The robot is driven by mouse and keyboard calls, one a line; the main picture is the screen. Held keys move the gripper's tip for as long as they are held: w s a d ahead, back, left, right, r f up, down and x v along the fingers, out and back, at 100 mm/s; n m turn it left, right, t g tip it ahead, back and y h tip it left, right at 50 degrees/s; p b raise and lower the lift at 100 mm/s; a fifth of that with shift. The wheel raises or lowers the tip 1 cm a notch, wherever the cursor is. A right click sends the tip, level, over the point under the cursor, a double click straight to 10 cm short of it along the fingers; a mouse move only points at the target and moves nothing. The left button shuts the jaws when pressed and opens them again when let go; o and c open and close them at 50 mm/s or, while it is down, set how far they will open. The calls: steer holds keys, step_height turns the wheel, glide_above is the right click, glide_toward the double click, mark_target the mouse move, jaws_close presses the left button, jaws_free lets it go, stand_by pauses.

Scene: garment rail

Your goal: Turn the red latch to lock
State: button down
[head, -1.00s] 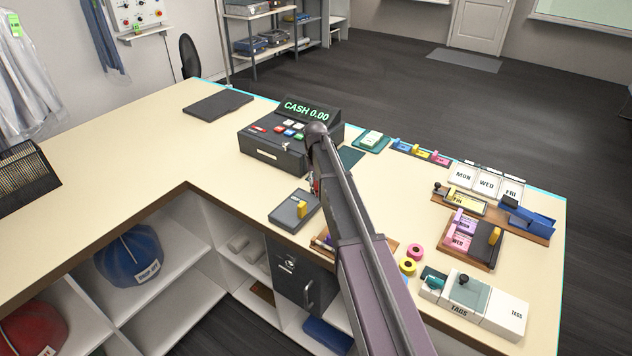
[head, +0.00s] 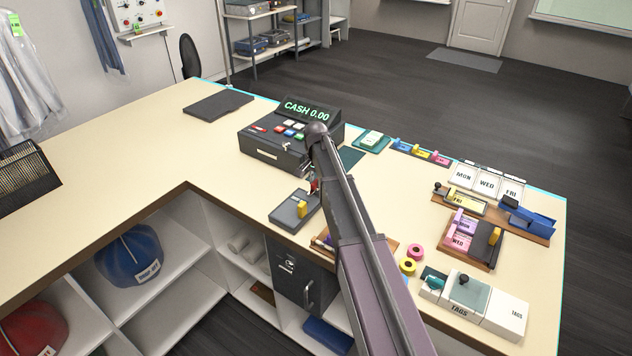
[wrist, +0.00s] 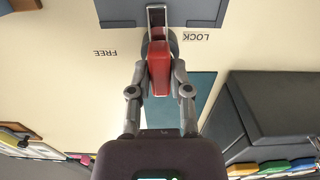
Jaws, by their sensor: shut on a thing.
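In the wrist view the red latch (wrist: 159,74) stands between the two fingers of my gripper (wrist: 160,66), which is shut on it. The latch's far end lies by a silver bracket (wrist: 157,16) at the top of the picture. The word LOCK (wrist: 195,37) is on the counter to the right of the latch, and the word FREE (wrist: 103,53) is to the left. In the head view my arm hides most of the latch; only a bit of red shows beside the arm, right of a dark pad with a yellow block (head: 301,209).
The cash register (head: 275,150) stands just behind the latch; its dark side (wrist: 262,110) fills the right of the wrist view. Tape rolls (head: 407,265), a tags box (head: 465,295) and day-card trays (head: 472,240) lie to the right. The counter's left part (head: 130,150) is mostly clear.

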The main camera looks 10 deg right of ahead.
steer(key=shift+m, duration=0.4)
steer(key=c, duration=0.6)
jaws_free()
steer(key=shift+o, duration=0.2)
steer(key=shift+n, duration=0.3)
